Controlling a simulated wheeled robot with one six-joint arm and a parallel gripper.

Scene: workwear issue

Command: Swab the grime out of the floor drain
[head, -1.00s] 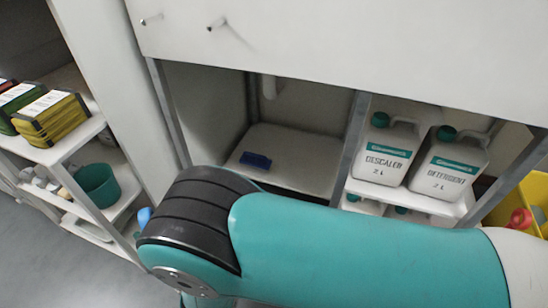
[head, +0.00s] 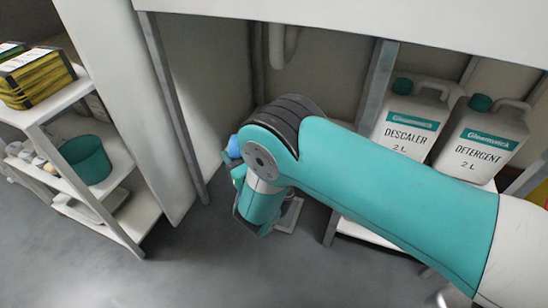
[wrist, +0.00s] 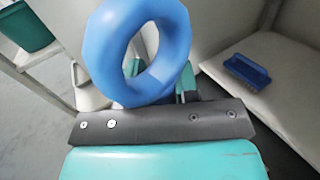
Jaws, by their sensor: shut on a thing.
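My gripper (wrist: 160,84) is shut on a tool with a blue ring-shaped handle (wrist: 98,50). The ring stands up in front of the wrist camera and hides most of the fingers. In the head view the blue handle (head: 233,146) shows just left of my wrist, and the tool's lower end is hidden. A pale square frame on the floor (head: 297,212), which may be the floor drain, lies just right of my wrist. My arm partly covers it, and I cannot make out any grime.
A blue brush (wrist: 246,72) lies on a low pale shelf (wrist: 285,105) at the right. A descaler jug (head: 408,125) and a detergent jug (head: 480,140) stand at the right. A shelf unit with a green bucket (head: 86,160) stands at the left. The floor at the lower left is clear.

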